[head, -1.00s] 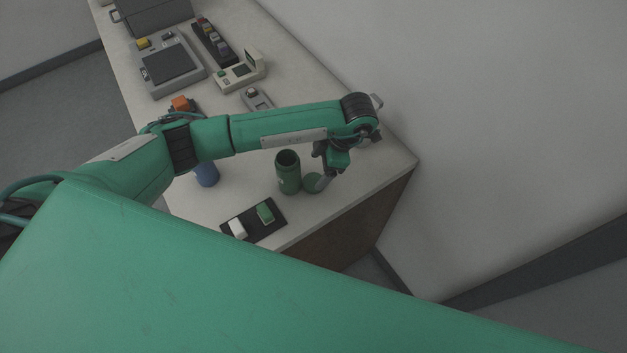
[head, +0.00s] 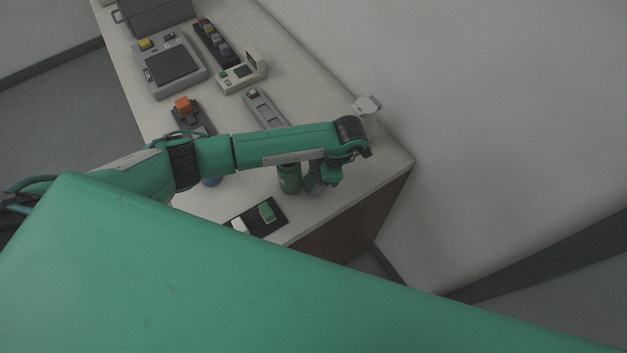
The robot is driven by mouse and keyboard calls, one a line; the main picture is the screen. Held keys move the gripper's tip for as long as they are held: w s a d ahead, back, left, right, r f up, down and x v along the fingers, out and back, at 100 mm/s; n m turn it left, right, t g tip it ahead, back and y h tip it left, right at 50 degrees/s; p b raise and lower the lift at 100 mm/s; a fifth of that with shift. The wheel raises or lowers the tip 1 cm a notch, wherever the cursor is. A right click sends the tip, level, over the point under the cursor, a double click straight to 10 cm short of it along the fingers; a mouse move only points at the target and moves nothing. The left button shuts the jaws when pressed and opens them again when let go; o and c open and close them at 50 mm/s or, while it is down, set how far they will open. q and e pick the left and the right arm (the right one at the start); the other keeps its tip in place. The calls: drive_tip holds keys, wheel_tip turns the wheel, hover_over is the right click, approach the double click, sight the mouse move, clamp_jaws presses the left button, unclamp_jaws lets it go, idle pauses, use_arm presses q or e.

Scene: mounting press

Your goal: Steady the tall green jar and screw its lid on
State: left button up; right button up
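The tall green jar (head: 290,181) stands upright near the right end of the bench. My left forearm passes in front of it and hides its mouth. My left gripper (head: 316,184) points down just right of the jar, close to it. A dark green shape, probably the lid (head: 310,181), shows at the fingers beside the jar. It is partly covered, so I cannot tell whether the fingers are closed on it or whether it touches the bench. My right gripper is out of view.
A black tray (head: 277,226) with a green block (head: 267,211) and a white block (head: 239,226) lies in front. A blue object (head: 211,182) is mostly hidden under my arm. A white-topped item (head: 367,106) stands behind my wrist. Grey devices (head: 168,66) fill the far left.

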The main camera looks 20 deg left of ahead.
sight(312, 179)
use_arm(q)
drive_tip(key=shift+c, duration=0.9)
drive_tip(key=shift+w+r, duration=0.1)
drive_tip(key=shift+r, duration=0.4)
wheel_tip(312, 179, up, 19)
drive_tip(key=b, duration=0.3)
drive_tip(key=a+r+m+t+h, duration=0.1)
drive_tip(key=a+m+t+h, duration=0.1)
drive_tip(key=m, duration=0.9)
drive_tip(key=a+r+m+t+h, duration=0.2)
drive_tip(key=a+m+t, duration=0.2)
drive_tip(key=m, duration=0.7)
drive_tip(key=shift+a+r+m, duration=0.3)
drive_tip(key=shift+m, duration=0.1)
